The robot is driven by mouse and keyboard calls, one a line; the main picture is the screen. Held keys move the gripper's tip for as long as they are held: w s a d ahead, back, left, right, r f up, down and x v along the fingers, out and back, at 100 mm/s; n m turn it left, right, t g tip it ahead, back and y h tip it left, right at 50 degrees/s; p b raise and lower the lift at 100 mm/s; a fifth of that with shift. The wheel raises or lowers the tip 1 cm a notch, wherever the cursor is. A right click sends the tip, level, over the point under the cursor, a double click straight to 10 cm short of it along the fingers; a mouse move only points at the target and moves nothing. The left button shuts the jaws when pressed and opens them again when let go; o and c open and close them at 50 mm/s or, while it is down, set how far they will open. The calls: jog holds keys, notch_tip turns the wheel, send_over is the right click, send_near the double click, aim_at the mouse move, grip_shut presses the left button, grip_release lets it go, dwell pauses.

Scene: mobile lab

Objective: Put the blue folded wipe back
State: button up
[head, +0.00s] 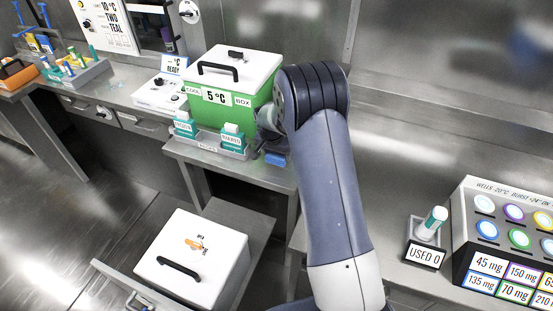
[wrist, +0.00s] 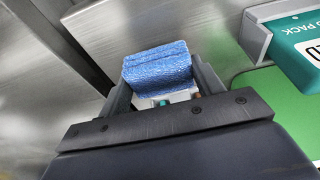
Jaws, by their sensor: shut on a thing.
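The blue folded wipe (wrist: 157,66) is between the two fingers of my gripper (wrist: 160,82) in the wrist view. The fingers are shut on its sides. In the head view the blue wipe (head: 276,159) shows low beside my arm, over the steel bench and to the right of the green cool box. My gripper is mostly hidden there by my own arm. I cannot tell from these views whether the wipe touches the bench.
The green cool box (head: 228,113) stands just left of my gripper. A grey tray (head: 207,147) with teal packs is in front of it. A used holder (head: 425,255) with a tube stands at right. A white-lidded box (head: 190,262) is below.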

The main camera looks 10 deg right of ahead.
aim_at(275, 157)
jog(key=shift+f, duration=1.5)
jog(key=shift+f, duration=0.1)
jog(key=shift+f, duration=0.1)
jog(key=o, duration=1)
jog(key=shift+c, duration=0.2)
jog(key=shift+r+p, duration=0.35)
jog(key=shift+p, duration=0.05)
jog(key=b+v, duration=0.2)
jog(key=v, duration=0.9)
jog(key=shift+r, duration=0.35)
jog(key=shift+s+a, duration=0.1)
